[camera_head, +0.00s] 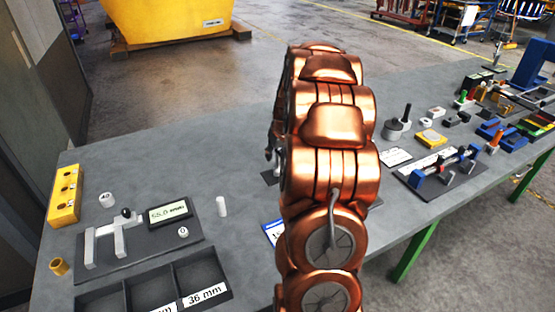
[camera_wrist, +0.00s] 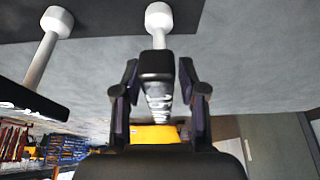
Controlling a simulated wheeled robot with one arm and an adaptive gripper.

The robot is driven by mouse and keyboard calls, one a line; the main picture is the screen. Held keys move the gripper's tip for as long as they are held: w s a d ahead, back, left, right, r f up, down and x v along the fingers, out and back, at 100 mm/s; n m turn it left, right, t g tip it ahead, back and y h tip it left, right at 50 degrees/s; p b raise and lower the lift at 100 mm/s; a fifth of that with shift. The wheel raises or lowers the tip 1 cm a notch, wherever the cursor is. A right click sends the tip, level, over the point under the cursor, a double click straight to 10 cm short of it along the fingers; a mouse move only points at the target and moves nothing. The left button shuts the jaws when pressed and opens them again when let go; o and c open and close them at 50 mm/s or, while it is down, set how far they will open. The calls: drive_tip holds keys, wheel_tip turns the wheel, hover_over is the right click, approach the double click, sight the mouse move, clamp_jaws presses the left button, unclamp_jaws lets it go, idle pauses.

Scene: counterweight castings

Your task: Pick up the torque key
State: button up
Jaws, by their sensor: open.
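I cannot pick out the torque key for certain. In the wrist view a black block (camera_wrist: 156,66) with a silvery, ridged part (camera_wrist: 158,98) lies between my fingers; it may be part of the key. My gripper (camera_wrist: 158,72) is open, with one finger on each side of the block. I cannot tell if they touch it. A pale post (camera_wrist: 158,22) with a wide foot shows beyond the block. A second post (camera_wrist: 54,28) is at left, with a dark bar (camera_wrist: 30,100) at its end. In the head view my arm hides most of this spot.
A grey workbench (camera_head: 240,130) carries a gauge with a display (camera_head: 170,212), a compartment tray (camera_head: 195,272), a yellow block (camera_head: 65,195) and a white cylinder (camera_head: 221,206) at left. A blue-ended fixture (camera_head: 443,170) and several small parts crowd the right. The bench's back left is clear.

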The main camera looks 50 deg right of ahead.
clamp_jaws()
idle(0.3)
idle(0.5)
